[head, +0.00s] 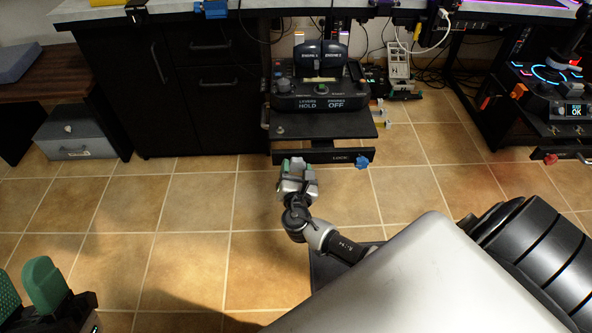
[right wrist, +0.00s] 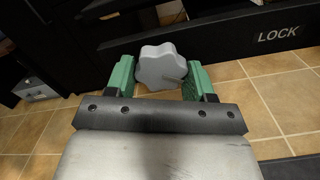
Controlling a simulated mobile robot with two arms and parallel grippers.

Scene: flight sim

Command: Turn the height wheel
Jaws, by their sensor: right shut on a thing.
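The height wheel is a grey lobed knob (right wrist: 162,68) on the front edge below the throttle unit's platform (head: 320,124). In the right wrist view it sits between the two green fingers of my right gripper (right wrist: 160,80), which is shut on it. In the head view my right gripper (head: 297,168) reaches up to the left part of the front bar, and its fingers mostly hide the wheel. My left gripper (head: 27,290) is at the lower left corner of the head view, partly cut off, with its green fingers apart and nothing seen between them.
A blue lobed knob (head: 361,162) sits right of the wheel beside the word LOCK. A black cabinet (head: 190,95) stands to the left, with a grey box (head: 75,136) beyond it. Another control rig (head: 545,95) stands at the right. The tiled floor in front is clear.

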